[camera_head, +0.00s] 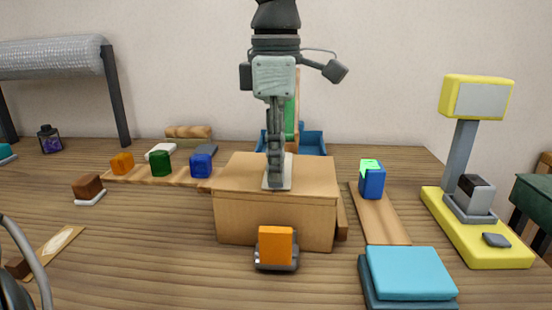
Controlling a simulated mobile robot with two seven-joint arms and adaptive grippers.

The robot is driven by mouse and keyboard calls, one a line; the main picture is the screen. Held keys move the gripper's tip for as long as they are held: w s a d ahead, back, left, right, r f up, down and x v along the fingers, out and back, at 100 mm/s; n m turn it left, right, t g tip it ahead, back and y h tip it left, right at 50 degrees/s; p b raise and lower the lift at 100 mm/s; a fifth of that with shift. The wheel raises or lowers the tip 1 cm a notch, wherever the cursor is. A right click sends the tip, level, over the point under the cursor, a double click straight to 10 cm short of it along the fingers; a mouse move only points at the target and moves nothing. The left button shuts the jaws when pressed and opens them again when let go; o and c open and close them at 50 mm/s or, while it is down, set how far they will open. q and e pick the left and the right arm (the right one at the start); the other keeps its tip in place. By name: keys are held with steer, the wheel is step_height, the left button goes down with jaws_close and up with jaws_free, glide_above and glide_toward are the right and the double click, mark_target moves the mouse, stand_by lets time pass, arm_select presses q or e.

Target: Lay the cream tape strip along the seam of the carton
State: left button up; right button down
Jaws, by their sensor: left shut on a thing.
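The carton (233,222) is a tan cardboard box standing on the wooden table in the middle of the head view. The cream tape strip (288,173) is a narrow pale piece over the middle of the carton's top, running from front to back. My left gripper (275,180) points down from above and is shut on the strip. Its fingers hide part of the strip and the top below it. I cannot tell whether the strip touches the carton, and the seam is not clearly visible.
An orange block on a dark stand (276,246) is close before the carton. Teal stacked pads (408,272) lie front right, near a board with a blue block (372,182). A yellow scale-like device (476,98) stands right. Colored blocks (160,163) line a board at left.

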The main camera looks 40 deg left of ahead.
arm_select(q)
steer(key=shift+f, duration=0.1)
steer(key=o, duration=0.8)
steer(key=shift+c, duration=0.2)
step_height(320, 180, up, 12)
stand_by(0.4)
